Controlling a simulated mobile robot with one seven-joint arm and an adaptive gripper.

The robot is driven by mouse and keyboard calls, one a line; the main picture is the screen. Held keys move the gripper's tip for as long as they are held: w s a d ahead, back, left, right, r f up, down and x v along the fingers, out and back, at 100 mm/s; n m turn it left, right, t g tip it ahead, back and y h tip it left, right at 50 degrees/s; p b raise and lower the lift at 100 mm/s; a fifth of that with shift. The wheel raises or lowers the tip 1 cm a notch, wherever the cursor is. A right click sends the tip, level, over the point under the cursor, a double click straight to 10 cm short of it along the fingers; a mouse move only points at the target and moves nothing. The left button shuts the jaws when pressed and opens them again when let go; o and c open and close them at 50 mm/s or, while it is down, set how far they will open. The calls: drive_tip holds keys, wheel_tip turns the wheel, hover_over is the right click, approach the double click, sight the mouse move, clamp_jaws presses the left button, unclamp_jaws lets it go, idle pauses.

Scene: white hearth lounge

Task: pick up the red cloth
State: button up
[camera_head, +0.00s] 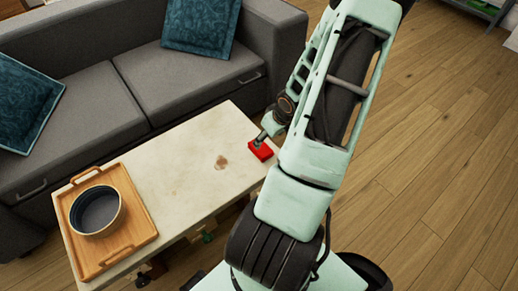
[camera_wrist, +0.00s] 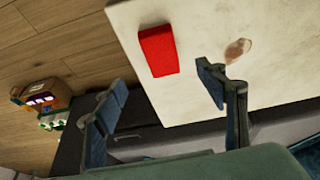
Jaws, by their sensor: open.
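The red cloth (camera_head: 261,151) is a small folded block lying on the right end of the pale table (camera_head: 180,155). In the wrist view the red cloth (camera_wrist: 158,51) lies flat on the table near its edge. My gripper (camera_wrist: 162,88) is open and empty. Its two fingers are spread apart, with the cloth beyond the fingertips and not between them. In the head view my arm comes down over the table's right end. The fingertips are small there and partly hidden by my arm, close to the cloth.
A wooden tray (camera_head: 84,254) with a dark-lined bowl (camera_head: 97,211) stands at the table's left end. A brown stain (camera_head: 222,162) marks the tabletop. A grey sofa (camera_head: 190,85) with blue cushions stands behind. Wooden floor (camera_head: 440,150) is open at right.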

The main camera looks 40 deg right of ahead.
sight(261, 148)
drive_tip(key=shift+w+a+f+b, duration=0.15)
drive_tip(key=shift+f+b, duration=0.25)
drive_tip(key=shift+f, duration=0.45)
drive_tip(key=b+x, duration=0.2)
drive_tip(key=x, duration=0.2)
drive_tip(key=shift+w+a+f+b, duration=0.1)
drive_tip(key=shift+f+b, duration=0.15)
drive_tip(key=shift+b, duration=0.15)
drive_tip(key=shift+w+d+b+x, duration=0.15)
drive_tip(key=shift+b+x, duration=0.65)
drive_tip(key=shift+x, duration=0.55)
drive_tip(key=shift+w+d+b+x, duration=0.1)
drive_tip(key=shift+d+b+x, duration=0.1)
drive_tip(key=shift+b+x, duration=0.9)
drive_tip(key=shift+w+f+p, duration=0.1)
drive_tip(key=shift+p, duration=0.2)
drive_tip(key=shift+f, duration=0.25)
drive_tip(key=c, duration=1.2)
